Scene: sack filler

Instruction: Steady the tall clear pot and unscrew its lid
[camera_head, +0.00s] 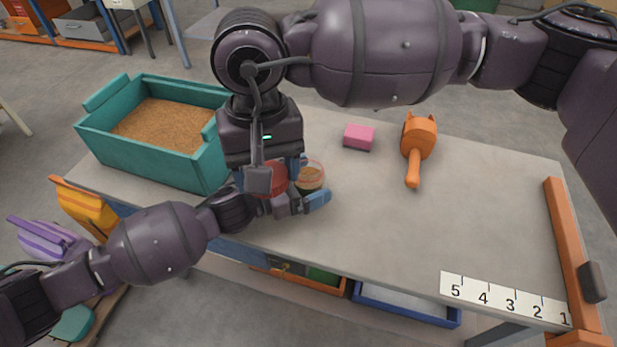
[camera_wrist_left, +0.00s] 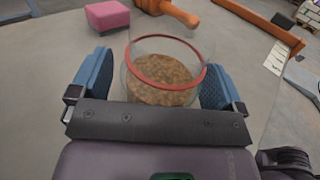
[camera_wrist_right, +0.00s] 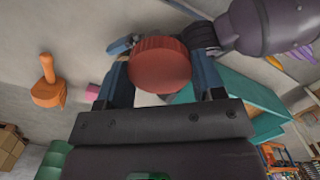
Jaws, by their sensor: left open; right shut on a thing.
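The tall clear pot (camera_head: 313,177) has a red rim and brown filling. It stands upright on the table, and its open top shows in the left wrist view (camera_wrist_left: 165,72). My left gripper (camera_head: 306,197) is open, with its blue fingers on either side of the pot; contact cannot be told. The round red lid (camera_wrist_right: 160,66) is off the pot, between the fingers of my right gripper (camera_wrist_right: 162,80), which is shut on it. In the head view the lid (camera_head: 274,178) is just left of the pot, partly hidden by the right gripper.
A teal bin (camera_head: 200,168) of brown grain stands at the table's left. A pink block (camera_head: 359,136) and an orange scoop (camera_head: 418,140) lie behind and right of the pot. A number strip (camera_head: 500,299) and an orange rail (camera_head: 570,250) mark the right end. The middle right is clear.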

